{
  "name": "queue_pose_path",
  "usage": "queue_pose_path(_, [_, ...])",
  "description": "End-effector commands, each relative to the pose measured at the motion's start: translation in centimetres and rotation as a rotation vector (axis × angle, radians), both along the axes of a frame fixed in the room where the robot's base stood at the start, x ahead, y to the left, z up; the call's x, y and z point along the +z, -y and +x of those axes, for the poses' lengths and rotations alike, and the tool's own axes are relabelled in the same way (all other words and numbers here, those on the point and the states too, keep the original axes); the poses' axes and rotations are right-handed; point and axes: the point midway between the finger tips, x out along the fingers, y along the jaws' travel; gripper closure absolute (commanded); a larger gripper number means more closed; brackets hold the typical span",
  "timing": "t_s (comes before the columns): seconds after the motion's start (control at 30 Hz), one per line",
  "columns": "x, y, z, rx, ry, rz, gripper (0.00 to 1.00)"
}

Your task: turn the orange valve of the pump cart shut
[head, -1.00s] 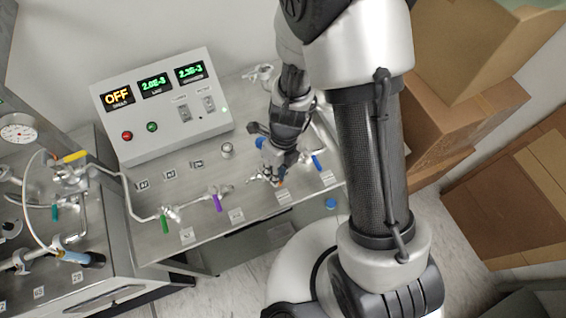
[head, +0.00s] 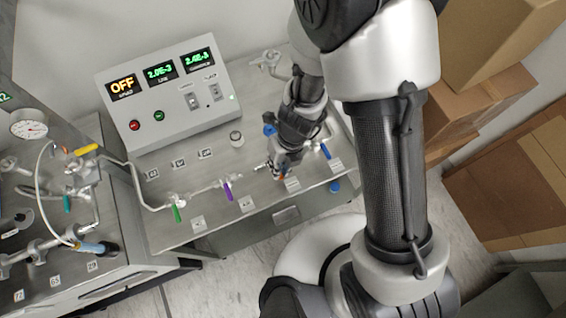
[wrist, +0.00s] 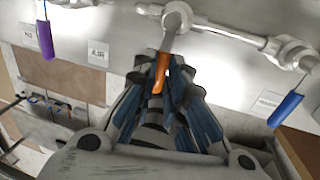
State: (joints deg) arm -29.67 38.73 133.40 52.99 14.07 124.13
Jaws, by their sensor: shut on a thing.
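The orange valve handle (wrist: 161,72) is between the fingers of my gripper (wrist: 160,85) in the wrist view. The handle points from its round valve body (wrist: 178,18) toward my palm, and the fingers are closed around it. In the head view my gripper (head: 281,168) reaches down onto the pump cart (head: 190,228); there the orange handle is mostly hidden by the fingers.
A purple handle (wrist: 46,40) and a blue handle (wrist: 285,110) flank the orange one on the same pipe. A green handle (head: 177,212) is farther left. The control box (head: 170,100) reads OFF on one display. Cardboard boxes (head: 490,50) stand at the right.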

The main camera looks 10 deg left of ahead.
Motion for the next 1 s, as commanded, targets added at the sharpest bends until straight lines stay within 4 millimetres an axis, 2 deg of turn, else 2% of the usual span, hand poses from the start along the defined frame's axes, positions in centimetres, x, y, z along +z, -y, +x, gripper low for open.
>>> queue_pose_path(0.2, [0.0, 0.0, 0.1, -0.006, 0.001, 0.000, 1.00])
queue_pose_path(0.23, [0.0, 0.0, 0.1, -0.006, 0.001, 0.000, 0.87])
queue_pose_path(0.53, [0.0, 0.0, 0.0, -0.003, 0.000, 0.000, 0.68])
queue_pose_path(0.87, [0.1, 0.0, 0.1, -0.002, 0.000, 0.001, 0.68])
queue_pose_path(1.0, [1.0, 0.1, 0.2, -0.001, 0.001, 0.004, 0.68])
